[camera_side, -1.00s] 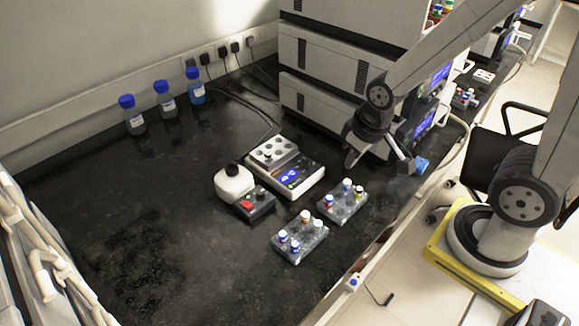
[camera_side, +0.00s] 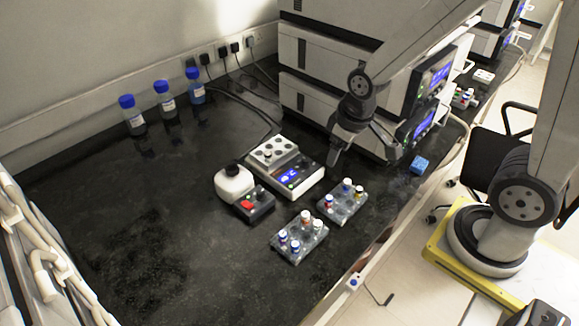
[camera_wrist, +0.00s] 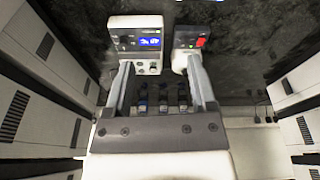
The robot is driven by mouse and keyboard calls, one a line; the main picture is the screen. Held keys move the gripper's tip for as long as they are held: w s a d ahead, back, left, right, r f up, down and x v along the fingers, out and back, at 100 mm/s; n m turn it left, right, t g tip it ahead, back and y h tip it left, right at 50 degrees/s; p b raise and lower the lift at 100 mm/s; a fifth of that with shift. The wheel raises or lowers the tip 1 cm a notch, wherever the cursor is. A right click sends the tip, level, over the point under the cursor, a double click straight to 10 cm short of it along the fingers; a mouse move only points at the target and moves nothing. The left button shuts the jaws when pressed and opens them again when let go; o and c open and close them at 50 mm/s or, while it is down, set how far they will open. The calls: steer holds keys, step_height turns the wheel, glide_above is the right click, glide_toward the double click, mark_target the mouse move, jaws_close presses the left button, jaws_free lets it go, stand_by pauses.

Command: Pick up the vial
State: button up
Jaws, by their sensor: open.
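Several capped vials stand upright in two clear racks on the dark bench. The front rack (camera_side: 299,246) holds vials with blue, orange and white caps. Another small vial or cap (camera_side: 268,154) shows in the heater block. My gripper (camera_side: 335,160) hangs above the bench, behind the right rack and beside the heater block, with its fingers pointing down. In the wrist view my gripper (camera_wrist: 160,64) is open and empty.
The heater block with a blue display (camera_side: 290,178) stands left of my gripper. Stacked instruments (camera_side: 330,95) stand behind.

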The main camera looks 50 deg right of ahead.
steer(key=w+d+f+n+g, duration=0.1)
steer(key=w+f+n, duration=0.2)
steer(key=w+n, duration=0.8)
steer(key=n+g, duration=0.1)
steer(key=n, duration=0.2)
glide_above(268, 153)
step_height(268, 153, down, 6)
steer(key=shift+w+d+f, duration=0.1)
steer(key=shift+d+f, duration=0.05)
steer(key=shift+f, duration=0.05)
steer(key=shift+f, duration=0.1)
steer(key=shift+f, duration=1.2)
steer(key=shift+f, duration=0.1)
steer(key=shift+f, duration=2.5)
jaws_close()
